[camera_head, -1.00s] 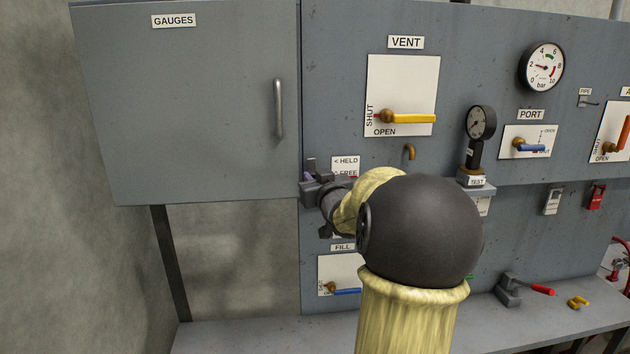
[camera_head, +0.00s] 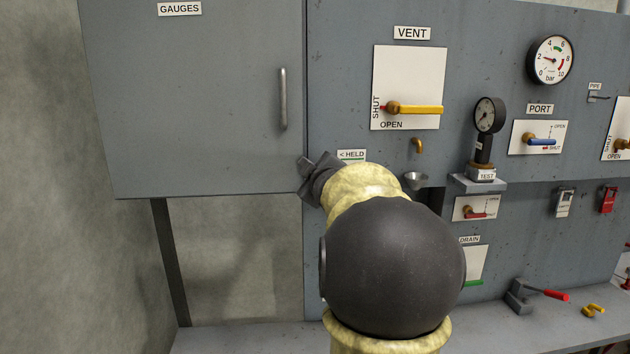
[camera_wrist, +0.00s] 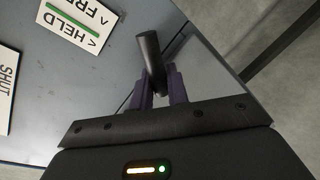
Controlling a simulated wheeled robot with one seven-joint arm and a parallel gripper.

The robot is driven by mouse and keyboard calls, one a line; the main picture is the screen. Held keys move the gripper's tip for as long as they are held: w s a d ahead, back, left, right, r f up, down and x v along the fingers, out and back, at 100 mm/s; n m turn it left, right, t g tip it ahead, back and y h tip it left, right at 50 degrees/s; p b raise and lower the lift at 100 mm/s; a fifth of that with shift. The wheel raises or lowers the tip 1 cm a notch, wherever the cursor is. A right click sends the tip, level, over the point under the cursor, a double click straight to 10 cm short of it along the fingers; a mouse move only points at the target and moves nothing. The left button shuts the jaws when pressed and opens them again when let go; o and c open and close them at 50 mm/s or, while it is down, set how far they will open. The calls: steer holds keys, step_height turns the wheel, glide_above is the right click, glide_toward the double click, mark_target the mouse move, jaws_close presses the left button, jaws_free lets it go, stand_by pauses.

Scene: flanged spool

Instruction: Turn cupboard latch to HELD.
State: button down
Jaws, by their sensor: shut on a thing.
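The cupboard latch is a dark bar (camera_wrist: 150,62) in the wrist view, standing between the purple fingers of my gripper (camera_wrist: 158,88). My gripper is shut on it. In the head view my gripper (camera_head: 318,178) is at the lower right corner of the closed GAUGES cupboard door (camera_head: 200,100), and it hides the latch. The label plate (camera_wrist: 75,30) with HELD, a green line and FREE is beside the latch in the wrist view. In the head view only its HELD line (camera_head: 351,155) shows above my wrist.
The VENT panel (camera_head: 408,70) with its yellow lever is above right of my wrist. A small cup (camera_head: 415,180), the TEST gauge (camera_head: 488,116) and the PORT panel (camera_head: 538,137) are to the right. My forearm covers the lower panel; the bench (camera_head: 230,338) runs below.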

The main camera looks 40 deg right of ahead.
steer(key=n+b, duration=0.1)
steer(key=f+n+b, duration=0.1)
steer(key=n, duration=0.1)
steer(key=shift+w+a+g+h, duration=0.1)
steer(key=shift+a+g+h, duration=0.1)
steer(key=shift+g+h, duration=0.1)
steer(key=shift+f+n+h+b, duration=0.2)
steer(key=shift+n+h+b, duration=0.2)
steer(key=shift+n+b, duration=1.1)
steer(key=shift+g, duration=0.3)
steer(key=c, duration=1.4)
jaws_free()
steer(key=shift+c, duration=0.2)
